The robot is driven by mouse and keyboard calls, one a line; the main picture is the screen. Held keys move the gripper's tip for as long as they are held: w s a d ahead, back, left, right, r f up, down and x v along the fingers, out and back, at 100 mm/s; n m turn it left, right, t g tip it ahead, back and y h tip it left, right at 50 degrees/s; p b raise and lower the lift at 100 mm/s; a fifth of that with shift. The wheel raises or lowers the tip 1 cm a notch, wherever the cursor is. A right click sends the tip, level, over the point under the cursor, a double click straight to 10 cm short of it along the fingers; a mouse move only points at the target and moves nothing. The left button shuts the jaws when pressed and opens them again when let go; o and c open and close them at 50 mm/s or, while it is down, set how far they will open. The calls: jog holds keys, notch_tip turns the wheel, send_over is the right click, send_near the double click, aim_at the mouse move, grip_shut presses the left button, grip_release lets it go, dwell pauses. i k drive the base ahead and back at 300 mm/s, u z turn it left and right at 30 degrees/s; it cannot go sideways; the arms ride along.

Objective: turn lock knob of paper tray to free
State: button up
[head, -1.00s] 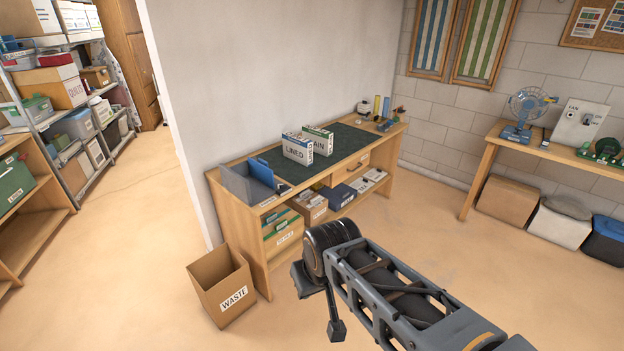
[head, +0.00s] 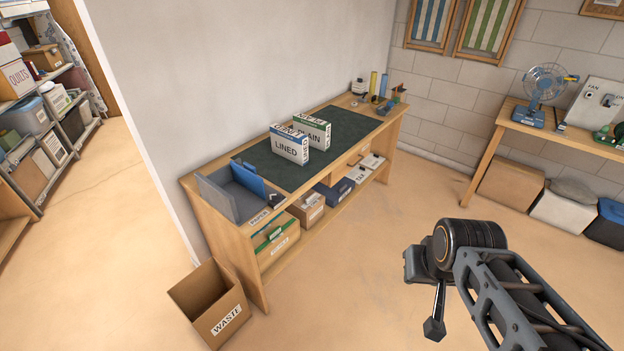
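The paper tray (head: 217,196) is a grey tray with a PAPER label, on the left end of the wooden desk. A blue panel (head: 249,178) stands upright in it. A small dark part (head: 273,198) shows at its right front; I cannot tell whether it is the lock knob or how it is turned. My arm reaches in from the lower right, over the floor, well apart from the desk.
LINED (head: 289,147) and PLAIN (head: 312,132) boxes stand on the desk's dark mat (head: 345,133). A WASTE box (head: 208,300) is on the floor at the desk's left front. A table with a fan (head: 546,85) is at the right. The floor before the desk is clear.

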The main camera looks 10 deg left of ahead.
aim_at(276, 198)
jog(key=u, duration=0.05)
jog(key=i, duration=0.75)
jog(key=u, duration=0.85)
jog(key=i, duration=0.4)
jog(key=u, duration=0.4)
